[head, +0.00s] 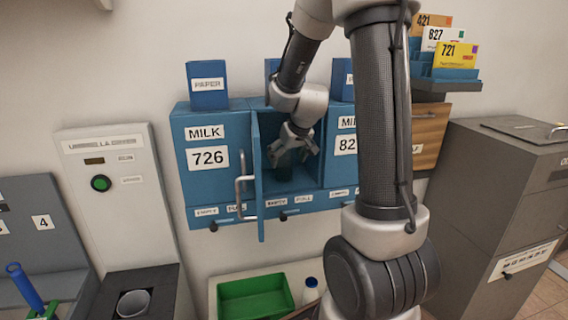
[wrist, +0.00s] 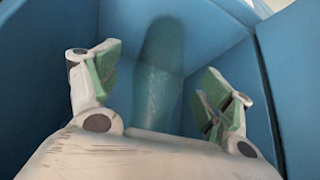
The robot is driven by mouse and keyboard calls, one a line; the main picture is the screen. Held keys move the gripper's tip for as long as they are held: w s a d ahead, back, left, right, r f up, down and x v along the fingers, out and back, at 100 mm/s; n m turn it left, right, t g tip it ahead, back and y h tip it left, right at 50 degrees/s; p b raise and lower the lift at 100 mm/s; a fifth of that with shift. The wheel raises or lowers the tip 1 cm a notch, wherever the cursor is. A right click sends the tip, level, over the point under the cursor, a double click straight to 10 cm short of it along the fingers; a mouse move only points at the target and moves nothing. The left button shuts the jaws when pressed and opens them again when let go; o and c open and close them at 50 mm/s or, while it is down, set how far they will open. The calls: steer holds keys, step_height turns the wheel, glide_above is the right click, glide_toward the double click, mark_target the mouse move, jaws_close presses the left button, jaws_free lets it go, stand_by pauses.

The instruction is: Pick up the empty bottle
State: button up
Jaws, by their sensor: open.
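The bottle (wrist: 160,75) is translucent and bluish-green. In the wrist view it stands inside a blue compartment, ahead of my gripper and between the lines of its two fingers. My gripper (wrist: 160,92) is open and empty, with pale green pads on its fingers. In the head view my gripper (head: 292,147) reaches into the open middle compartment (head: 300,182) of the blue milk cabinet. The bottle shows there only as a dim dark shape below the fingers, mostly hidden. I cannot tell from the pictures whether it is empty.
The open compartment door (head: 258,190) with its handle stands just left of my gripper. Closed milk doors marked 726 (head: 208,157) and 82 flank the opening. A grey cabinet (head: 500,200) stands at right.

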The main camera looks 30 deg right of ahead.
mark_target(285, 160)
steer(key=x, duration=0.3)
steer(key=shift+f, duration=0.15)
steer(key=c, duration=1.3)
steer(key=shift+w+r, duration=0.1)
steer(key=shift+r, duration=0.1)
